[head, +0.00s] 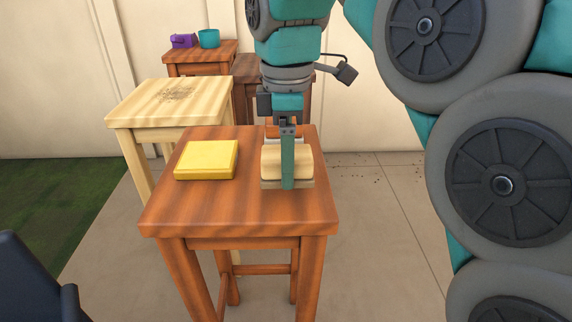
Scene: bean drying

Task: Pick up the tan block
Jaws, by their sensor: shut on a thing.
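The tan block (303,166) is at the right part of the reddish-brown wooden table (230,215) in the head view. My gripper (288,168) points straight down and is shut on the block. Its near teal finger runs down the front of the block and hides its middle; the far finger is hidden. I cannot tell whether the block touches the table or is slightly above it.
A yellow block (206,160) lies to the left on the same table. White and orange parts show just behind the tan block. A pale table (160,112) stands behind, with brown tables farther back holding a purple object (184,41) and a teal cup (209,38).

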